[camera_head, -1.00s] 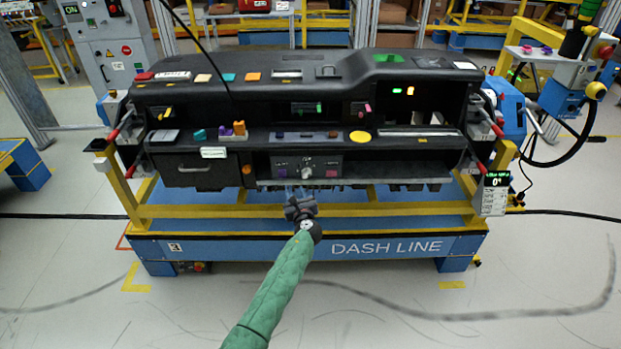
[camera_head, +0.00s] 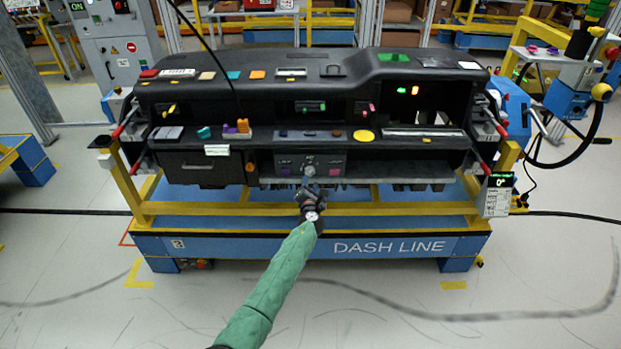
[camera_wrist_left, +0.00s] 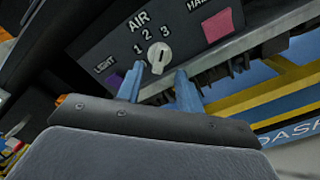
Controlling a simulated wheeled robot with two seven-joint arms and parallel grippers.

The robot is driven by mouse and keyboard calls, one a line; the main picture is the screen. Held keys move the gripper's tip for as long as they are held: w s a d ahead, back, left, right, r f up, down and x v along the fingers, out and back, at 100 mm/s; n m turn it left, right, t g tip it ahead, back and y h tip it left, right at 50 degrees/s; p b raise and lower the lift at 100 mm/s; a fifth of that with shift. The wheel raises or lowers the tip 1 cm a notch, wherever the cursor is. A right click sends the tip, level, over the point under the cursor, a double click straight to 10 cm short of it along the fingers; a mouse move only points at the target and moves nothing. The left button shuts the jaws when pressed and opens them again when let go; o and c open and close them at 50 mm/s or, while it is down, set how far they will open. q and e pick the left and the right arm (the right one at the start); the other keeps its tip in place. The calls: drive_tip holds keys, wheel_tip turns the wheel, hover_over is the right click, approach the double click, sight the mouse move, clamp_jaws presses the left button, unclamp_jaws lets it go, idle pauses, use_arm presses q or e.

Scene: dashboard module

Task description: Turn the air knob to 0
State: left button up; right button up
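The air knob (camera_head: 309,170) is a small pale round knob on the dark control panel (camera_head: 284,161) in the dashboard's lower middle. In the left wrist view the knob (camera_wrist_left: 159,57) has a raised grip bar and sits below the word AIR, with 1, 2 and 3 printed around it. Contact is not visible. My right gripper is out of view.
A purple button (camera_wrist_left: 115,79) marked LIGHT lies left of the knob, and a pink button (camera_wrist_left: 217,27) lies right. The panel's lower ledge and the yellow frame rail (camera_head: 400,209) run below.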

sight(311, 175)
use_arm(q)
drive_tip(key=shift+w, duration=2.05)
clamp_jaws()
